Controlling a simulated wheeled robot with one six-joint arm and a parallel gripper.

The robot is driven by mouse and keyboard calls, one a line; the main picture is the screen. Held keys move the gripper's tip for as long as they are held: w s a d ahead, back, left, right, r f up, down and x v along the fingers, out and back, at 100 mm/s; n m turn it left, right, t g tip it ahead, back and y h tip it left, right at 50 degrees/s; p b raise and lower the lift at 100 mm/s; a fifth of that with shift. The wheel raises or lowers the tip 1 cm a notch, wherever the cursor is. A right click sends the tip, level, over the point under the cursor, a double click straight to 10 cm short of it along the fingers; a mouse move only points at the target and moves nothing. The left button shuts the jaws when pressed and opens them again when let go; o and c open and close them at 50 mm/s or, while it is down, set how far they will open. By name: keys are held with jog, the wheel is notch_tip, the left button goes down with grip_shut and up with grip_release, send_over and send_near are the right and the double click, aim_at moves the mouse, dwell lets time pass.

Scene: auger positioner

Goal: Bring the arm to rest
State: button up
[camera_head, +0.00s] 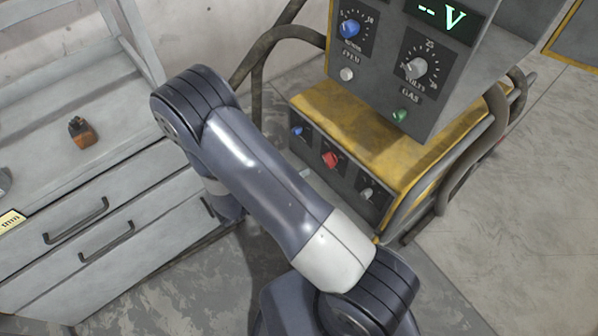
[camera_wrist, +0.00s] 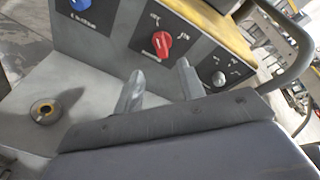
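My arm (camera_head: 265,180) crosses the middle of the head view, bent, with its white band (camera_head: 333,252) near the bottom. My gripper (camera_wrist: 158,86) shows in the wrist view with its two grey fingers apart and nothing between them. Beyond the fingers is the lower panel of a machine with a red knob (camera_wrist: 162,45), which also shows in the head view (camera_head: 330,160). The fingers look apart from the knob. In the head view the arm hides most or all of the gripper.
The yellow-topped machine (camera_head: 365,118) carries a grey control unit (camera_head: 445,75) with a "-V" display. Thick hoses (camera_head: 262,58) run behind and beside it. A grey drawer cabinet (camera_head: 95,215) stands at left, bearing a small orange and black object (camera_head: 82,132). Floor at right is clear.

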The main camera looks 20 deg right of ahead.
aim_at(328, 161)
jog(key=x, duration=1)
jog(key=shift+d, duration=0.35)
jog(key=shift+w+a, duration=0.1)
jog(key=m, duration=0.1)
jog(key=m+t+b, duration=0.1)
jog(key=m, duration=0.1)
jog(key=m+t, duration=0.1)
jog(key=shift+s+d+f+y+b, duration=0.1)
jog(key=shift+s+d+y+b, duration=0.15)
jog(key=shift+y+b, duration=0.05)
jog(key=shift+s+m+t, duration=0.1)
jog(key=shift+m+t, duration=0.3)
jog(key=shift+m, duration=0.9)
dwell(1.0)
dwell(0.5)
